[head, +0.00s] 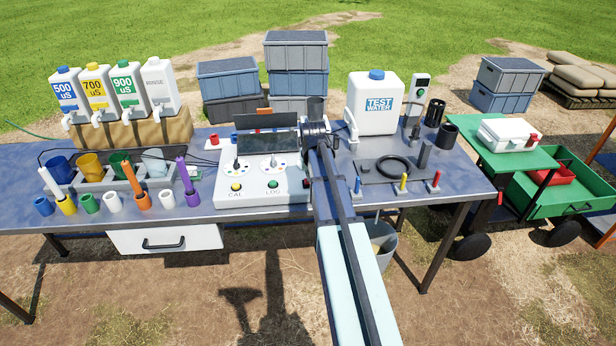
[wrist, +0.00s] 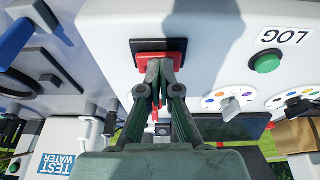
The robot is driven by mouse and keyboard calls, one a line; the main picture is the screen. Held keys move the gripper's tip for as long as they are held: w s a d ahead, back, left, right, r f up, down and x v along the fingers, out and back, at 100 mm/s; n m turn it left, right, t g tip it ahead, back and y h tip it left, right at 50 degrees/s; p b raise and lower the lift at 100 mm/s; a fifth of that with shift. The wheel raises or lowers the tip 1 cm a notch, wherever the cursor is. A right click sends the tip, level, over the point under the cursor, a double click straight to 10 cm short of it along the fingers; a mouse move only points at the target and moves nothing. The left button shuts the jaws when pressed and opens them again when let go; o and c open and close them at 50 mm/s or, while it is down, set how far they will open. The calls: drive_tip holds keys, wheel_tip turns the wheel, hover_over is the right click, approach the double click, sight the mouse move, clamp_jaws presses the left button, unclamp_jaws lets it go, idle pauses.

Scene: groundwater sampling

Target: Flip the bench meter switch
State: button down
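The bench meter (head: 250,190) is a white sloped box in the middle of the table, with two dials, a yellow CAL button and a green LOG button. Its red rocker switch (wrist: 184,48) sits on a black plate (wrist: 150,45) and shows in the wrist view, beyond the fingertips. My gripper (wrist: 160,66) has its fingertips together over the switch's lower middle, very close to it; I cannot tell whether they touch. Nothing shows held between the tips. In the head view my arm covers the gripper, and only a bit of the switch (head: 306,183) shows beside it.
The green LOG button (wrist: 267,64) and a dial (wrist: 230,105) lie right of the switch in the wrist view. The TEST WATER jug (head: 376,105) stands behind my arm. Cups and coloured holders (head: 139,200) fill the table's left side.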

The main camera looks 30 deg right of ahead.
drive_tip(key=shift+s+d, duration=0.15)
drive_tip(key=shift+d, duration=0.25)
drive_tip(key=shift+r, duration=0.1)
drive_tip(key=shift+r+p, duration=0.4)
drive_tip(key=shift+r, duration=0.05)
wheel_tip(320, 180, up, 4)
drive_tip(key=shift+a+f+p, duration=0.1)
drive_tip(key=shift+p, duration=0.8)
drive_tip(key=a+b+v, duration=0.1)
drive_tip(key=b+v, duration=0.2)
drive_tip(key=v, duration=0.6)
